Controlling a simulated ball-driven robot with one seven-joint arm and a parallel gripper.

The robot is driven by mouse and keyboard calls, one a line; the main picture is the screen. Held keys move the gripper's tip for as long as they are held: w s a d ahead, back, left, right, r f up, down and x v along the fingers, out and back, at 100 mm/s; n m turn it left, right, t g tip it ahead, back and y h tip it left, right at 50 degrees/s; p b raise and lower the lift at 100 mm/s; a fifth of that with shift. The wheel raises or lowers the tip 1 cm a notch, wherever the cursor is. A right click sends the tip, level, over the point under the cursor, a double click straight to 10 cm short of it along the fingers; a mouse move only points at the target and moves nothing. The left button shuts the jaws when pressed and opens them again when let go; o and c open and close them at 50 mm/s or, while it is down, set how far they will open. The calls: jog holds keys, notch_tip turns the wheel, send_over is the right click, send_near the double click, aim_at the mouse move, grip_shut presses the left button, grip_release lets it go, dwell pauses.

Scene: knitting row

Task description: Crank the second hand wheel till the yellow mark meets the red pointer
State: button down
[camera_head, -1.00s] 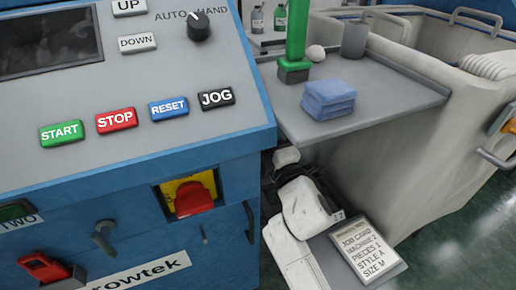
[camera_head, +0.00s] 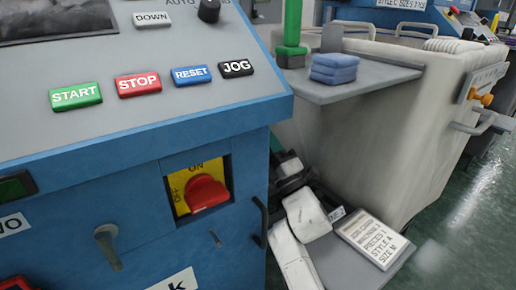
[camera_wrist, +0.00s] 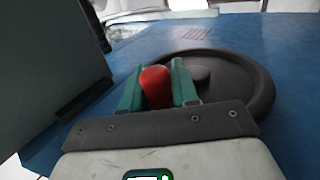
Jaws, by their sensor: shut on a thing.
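In the wrist view, a dark round hand wheel (camera_wrist: 262,88) stands against a blue machine panel. Its red handle knob (camera_wrist: 156,88) sits between the two green fingers of my gripper (camera_wrist: 158,74), which is shut on it. The fingers cover the knob's sides, and the gripper hides the lower left of the wheel. I see neither a yellow mark nor a red pointer in either view. The head view does not show the wheel or my fingers clearly. The job card (camera_head: 375,238) there reads machine 2.
The blue machine (camera_head: 150,235) fills the head view's left, with START, STOP, RESET and JOG buttons and a red rotary switch (camera_head: 207,193). A grey shelf (camera_head: 385,80) holds folded blue cloths (camera_head: 334,69). A pale bin (camera_head: 400,130) stands right; green floor is open beyond.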

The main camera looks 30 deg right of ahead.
dwell(0.3)
jog(key=c, duration=0.9)
grip_release()
jog(key=shift+c, duration=0.2)
jog(key=v, duration=0.7)
jog(key=shift+s+p, duration=0.2)
jog(key=shift+p, duration=0.2)
jog(key=shift+f, duration=0.15)
jog(key=shift+s, duration=0.1)
